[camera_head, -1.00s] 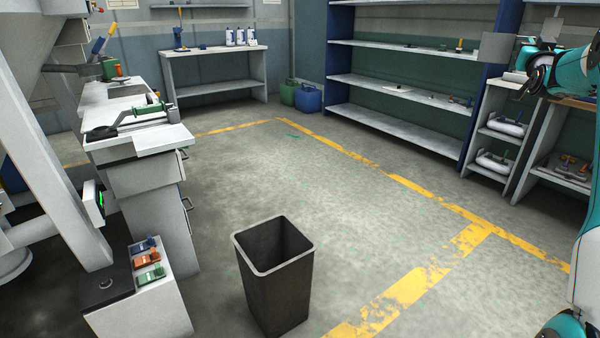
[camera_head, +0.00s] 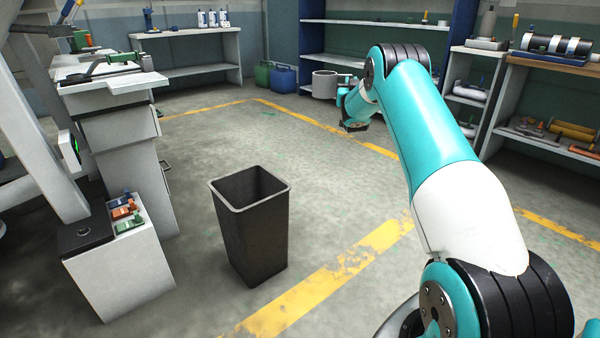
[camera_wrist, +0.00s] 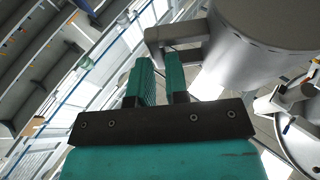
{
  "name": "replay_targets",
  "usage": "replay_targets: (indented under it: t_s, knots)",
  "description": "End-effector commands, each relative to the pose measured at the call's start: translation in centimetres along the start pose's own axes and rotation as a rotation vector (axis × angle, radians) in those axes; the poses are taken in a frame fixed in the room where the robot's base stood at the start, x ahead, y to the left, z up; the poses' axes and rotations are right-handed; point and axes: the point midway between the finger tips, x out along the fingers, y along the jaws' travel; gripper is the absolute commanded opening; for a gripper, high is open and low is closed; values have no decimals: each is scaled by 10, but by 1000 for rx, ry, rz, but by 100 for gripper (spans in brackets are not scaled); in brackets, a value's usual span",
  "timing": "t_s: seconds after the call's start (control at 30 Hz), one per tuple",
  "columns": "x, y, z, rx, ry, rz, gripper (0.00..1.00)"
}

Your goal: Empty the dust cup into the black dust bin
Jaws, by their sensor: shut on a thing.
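The dust cup (camera_head: 325,85) is a grey cylinder hanging in the air at the end of my arm, behind and to the right of the bin in the head view. In the wrist view the dust cup (camera_wrist: 265,25) fills the upper right. My gripper (camera_wrist: 162,68) has its green fingers shut on the cup's side handle (camera_wrist: 180,38). The cup looks upright in the head view; its contents are hidden. The black dust bin (camera_head: 262,235) stands upright on the floor, open at the top, apart from the cup.
A grey cabinet with small coloured switches (camera_head: 118,265) stands left of the bin. A workbench (camera_head: 110,85) is behind it. Shelves (camera_head: 375,22) line the back, and a side bench (camera_head: 550,65) is at right. The floor between is clear.

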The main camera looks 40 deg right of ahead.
Motion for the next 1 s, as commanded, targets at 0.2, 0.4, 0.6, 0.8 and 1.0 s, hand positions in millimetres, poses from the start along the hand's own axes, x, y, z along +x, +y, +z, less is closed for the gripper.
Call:
replay_targets:
  t_s: [0.2,0.4,0.6,0.8,1.0]
  knots:
    - [-69,-75,116,24,-5,-69,0]
    - [-121,-127,177,52,-2,-141,0]
    - [-148,-152,200,71,1,-184,0]
    - [-150,-157,198,58,3,-198,0]
    - [-148,-159,192,6,7,-216,0]
